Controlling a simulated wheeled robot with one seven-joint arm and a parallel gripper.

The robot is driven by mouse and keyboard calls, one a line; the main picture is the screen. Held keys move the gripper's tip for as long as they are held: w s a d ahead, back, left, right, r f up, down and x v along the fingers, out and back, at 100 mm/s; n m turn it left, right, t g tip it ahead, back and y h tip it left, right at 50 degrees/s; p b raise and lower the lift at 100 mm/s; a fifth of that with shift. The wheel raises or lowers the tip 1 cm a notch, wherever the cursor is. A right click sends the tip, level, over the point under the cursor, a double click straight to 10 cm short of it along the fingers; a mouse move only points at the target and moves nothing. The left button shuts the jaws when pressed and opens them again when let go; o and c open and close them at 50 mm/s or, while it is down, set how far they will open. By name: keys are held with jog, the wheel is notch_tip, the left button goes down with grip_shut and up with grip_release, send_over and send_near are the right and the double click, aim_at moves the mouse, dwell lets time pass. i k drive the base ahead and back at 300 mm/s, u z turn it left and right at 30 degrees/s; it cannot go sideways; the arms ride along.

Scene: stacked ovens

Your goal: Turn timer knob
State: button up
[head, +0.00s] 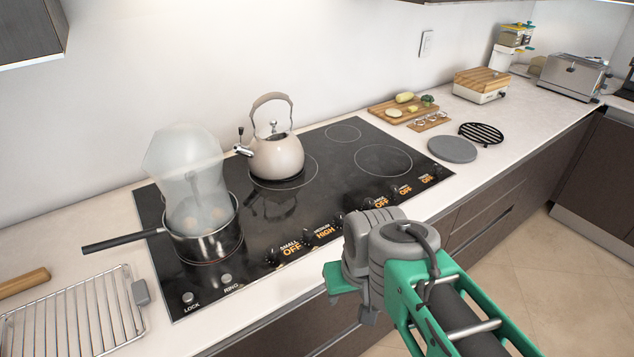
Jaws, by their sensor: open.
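A black glass cooktop (318,205) is set in the pale counter, with a row of dark knobs along its front edge. The nearest knob (272,256) is beside a lit "SMALL OFF" label, and another knob (308,237) is beside "MEDIUM HIGH". More knobs run back to the right, partly behind my wrist. I cannot read a timer label on any of them. My gripper (347,281) is open and empty, in front of the cooktop's front edge, right of the nearest knobs. One green finger shows; the other is mostly hidden by the grey wrist.
A steaming pot (203,238) stands at the cooktop's left, its handle pointing left. A beige kettle (277,155) stands on a back burner. A wire rack (75,315) lies at lower left. Food on a cutting board (386,115), a grey disc (452,149) and a black trivet (482,133) lie right.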

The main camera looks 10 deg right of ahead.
aim_at(437, 168)
jog(key=k, duration=1.3)
jog(key=z, duration=0.6)
jog(key=i, duration=0.6)
jog(key=z, duration=0.75)
jog(key=i, duration=0.9)
jog(key=u, duration=0.65)
jog(key=i, duration=0.75)
jog(key=u, duration=0.7)
